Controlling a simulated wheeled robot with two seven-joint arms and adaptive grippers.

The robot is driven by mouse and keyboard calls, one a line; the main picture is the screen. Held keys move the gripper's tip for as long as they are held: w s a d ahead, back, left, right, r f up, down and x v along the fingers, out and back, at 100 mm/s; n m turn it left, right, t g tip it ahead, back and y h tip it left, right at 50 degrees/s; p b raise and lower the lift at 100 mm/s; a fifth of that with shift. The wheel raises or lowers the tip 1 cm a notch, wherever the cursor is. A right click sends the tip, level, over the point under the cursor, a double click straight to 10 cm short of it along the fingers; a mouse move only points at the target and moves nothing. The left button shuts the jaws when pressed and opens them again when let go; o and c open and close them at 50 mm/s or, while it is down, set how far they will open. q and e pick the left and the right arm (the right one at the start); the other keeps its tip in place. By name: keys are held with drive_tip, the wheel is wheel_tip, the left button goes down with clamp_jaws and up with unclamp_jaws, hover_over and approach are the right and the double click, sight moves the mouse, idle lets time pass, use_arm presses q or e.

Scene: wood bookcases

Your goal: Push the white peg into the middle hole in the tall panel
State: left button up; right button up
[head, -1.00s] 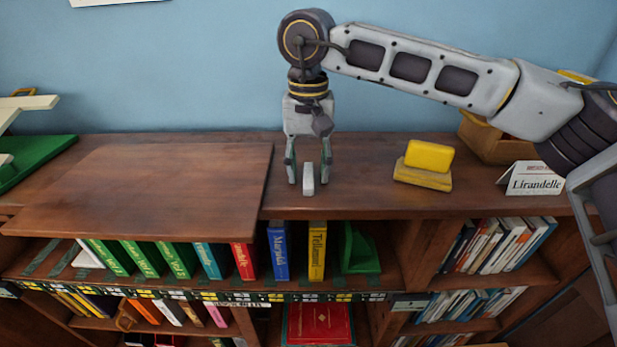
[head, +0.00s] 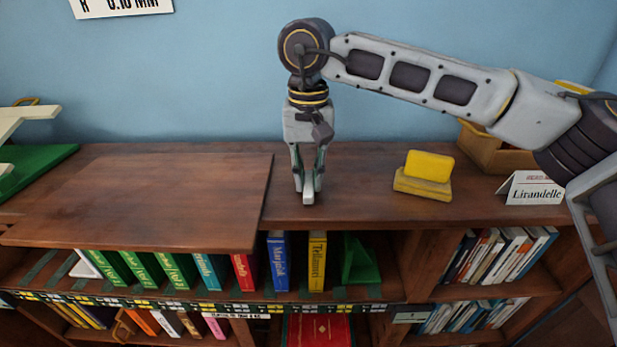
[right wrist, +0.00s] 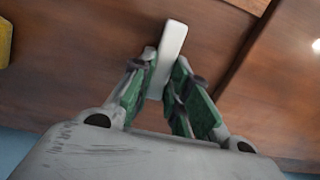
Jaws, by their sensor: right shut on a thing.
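The white peg (head: 308,198) is upright at the front part of the bookcase top, right of the loose board. My right gripper (head: 308,184) points down and its fingers are shut on the peg. In the right wrist view the peg (right wrist: 172,45) sticks out beyond the green-padded fingertips (right wrist: 164,82). I cannot tell whether it still touches the wood. I cannot make out a hole in any tall panel. My left gripper is not in view.
A wide wooden board (head: 150,200) lies on the left of the bookcase top (head: 360,200). A yellow block on a sponge-like block (head: 424,185), a name card (head: 535,188) and a wooden box (head: 490,142) stand to the right. Books fill shelves below.

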sight(308, 178)
wheel_tip(308, 178, up, 10)
drive_tip(key=shift+f, duration=0.2)
idle(0.3)
idle(0.4)
